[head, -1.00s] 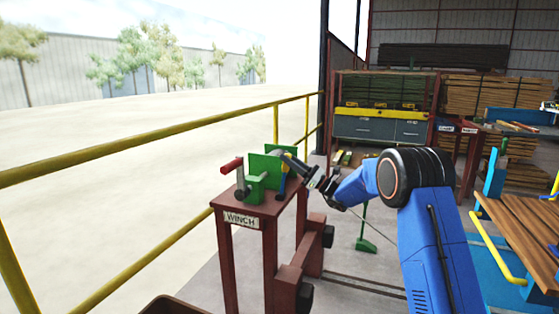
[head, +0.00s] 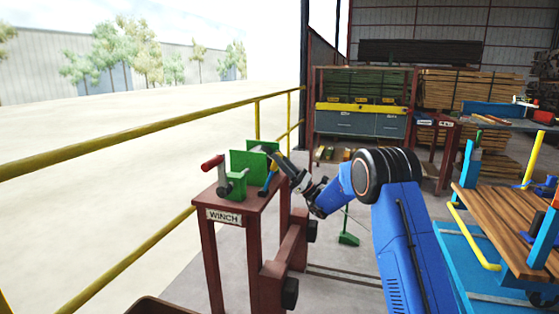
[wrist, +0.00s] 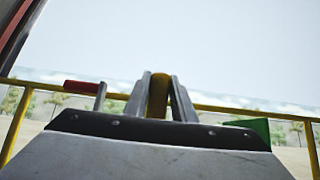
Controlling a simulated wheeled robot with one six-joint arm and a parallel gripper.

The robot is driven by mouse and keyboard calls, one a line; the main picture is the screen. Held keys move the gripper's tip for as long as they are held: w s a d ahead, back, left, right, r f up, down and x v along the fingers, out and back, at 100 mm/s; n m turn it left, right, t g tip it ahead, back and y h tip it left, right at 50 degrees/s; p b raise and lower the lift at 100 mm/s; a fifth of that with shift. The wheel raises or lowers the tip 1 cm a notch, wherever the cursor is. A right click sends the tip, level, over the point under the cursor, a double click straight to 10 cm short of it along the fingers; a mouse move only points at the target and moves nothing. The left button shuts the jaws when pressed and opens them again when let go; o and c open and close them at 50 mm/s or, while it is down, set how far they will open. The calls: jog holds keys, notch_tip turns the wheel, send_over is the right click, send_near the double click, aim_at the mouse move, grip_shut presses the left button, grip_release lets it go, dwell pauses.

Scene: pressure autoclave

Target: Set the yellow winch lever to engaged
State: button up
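The green winch (head: 236,184) stands on a dark red stand with a WINCH label, and its crank has a red handle (head: 212,162). The yellow lever (wrist: 158,97) stands between my fingers in the wrist view. My gripper (wrist: 158,92) has one finger against each side of it, and they look shut on it. In the head view my gripper (head: 276,158) reaches the right side of the winch from the right. The lever is mostly hidden there, with only a small yellow and blue piece showing below the fingers.
A yellow railing (head: 150,126) runs behind the stand (head: 240,214). A wooden-topped table with blue and yellow parts (head: 510,215) is at the right. A green pedal (head: 348,240) is on the floor right of the stand.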

jog(key=o, duration=0.4)
jog(key=shift+d+f, duration=0.1)
jog(key=shift+d, duration=0.1)
jog(key=v, duration=1.2)
